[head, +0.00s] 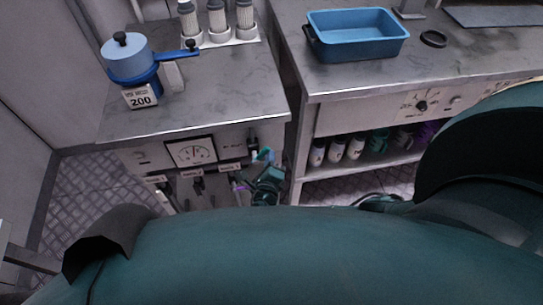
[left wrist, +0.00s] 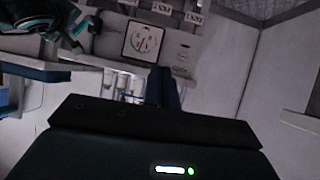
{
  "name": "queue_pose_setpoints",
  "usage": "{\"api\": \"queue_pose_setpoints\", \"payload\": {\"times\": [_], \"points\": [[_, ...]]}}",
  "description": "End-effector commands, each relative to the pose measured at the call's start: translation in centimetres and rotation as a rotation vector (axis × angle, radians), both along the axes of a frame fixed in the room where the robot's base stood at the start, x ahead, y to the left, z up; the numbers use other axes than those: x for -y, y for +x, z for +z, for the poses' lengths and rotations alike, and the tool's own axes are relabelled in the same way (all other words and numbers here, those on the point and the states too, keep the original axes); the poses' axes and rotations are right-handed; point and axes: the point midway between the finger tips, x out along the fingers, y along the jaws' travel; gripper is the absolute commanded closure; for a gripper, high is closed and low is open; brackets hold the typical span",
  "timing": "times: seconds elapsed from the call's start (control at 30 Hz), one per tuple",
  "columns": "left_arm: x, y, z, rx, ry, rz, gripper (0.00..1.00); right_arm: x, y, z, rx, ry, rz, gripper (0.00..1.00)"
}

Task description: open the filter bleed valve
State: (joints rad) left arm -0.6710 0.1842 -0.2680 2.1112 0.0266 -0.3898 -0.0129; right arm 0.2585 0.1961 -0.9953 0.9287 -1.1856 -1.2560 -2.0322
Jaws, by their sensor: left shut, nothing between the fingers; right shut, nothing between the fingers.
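The front panel (head: 225,146) of the left counter carries a round gauge (head: 193,151), several small labels and small handles (head: 198,184) below them. A dark fitting (head: 253,139) sits at its right end. The labels are too small to read, so I cannot tell which part is the filter bleed valve. My right gripper (head: 263,157) is shut and empty, close to the panel's right end; I cannot tell whether it touches anything. My left gripper (left wrist: 163,82) is shut and empty, below the gauge (left wrist: 142,42) in the left wrist view. It is not clearly visible in the head view.
The right counter (head: 320,80) holds a blue tub (head: 358,38); bottles (head: 336,151) stand below. My teal body fills the foreground.

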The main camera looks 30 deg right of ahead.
Motion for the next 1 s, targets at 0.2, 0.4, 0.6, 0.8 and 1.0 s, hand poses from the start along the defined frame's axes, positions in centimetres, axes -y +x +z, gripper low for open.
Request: {"api": "queue_pose_setpoints", "payload": {"times": [0.2, 0.4, 0.6, 0.8, 1.0], "points": [[-0.7, -0.1, -0.1, -0.02, 0.012, 0.016, 1.0, -0.9, 0.4, 1.0, -0.053, -0.195, 0.002, 1.0], [-0.8, -0.1, -0.3, -0.03, 0.011, 0.026, 1.0, -1.6, 0.5, 1.3, -0.098, -0.349, 0.002, 1.0], [-0.8, 0.0, -0.2, -0.028, 0.01, 0.027, 1.0, -2.0, 0.6, 1.5, -0.122, -0.435, 0.002, 1.0], [-0.8, 0.0, -0.1, -0.028, 0.011, 0.027, 1.0, -2.3, 0.7, 1.6, -0.122, -0.432, 0.002, 1.0], [-0.8, 0.0, -0.1, -0.028, 0.011, 0.026, 1.0, -2.4, 0.7, 1.7, -0.121, -0.43, 0.001, 1.0]]}}
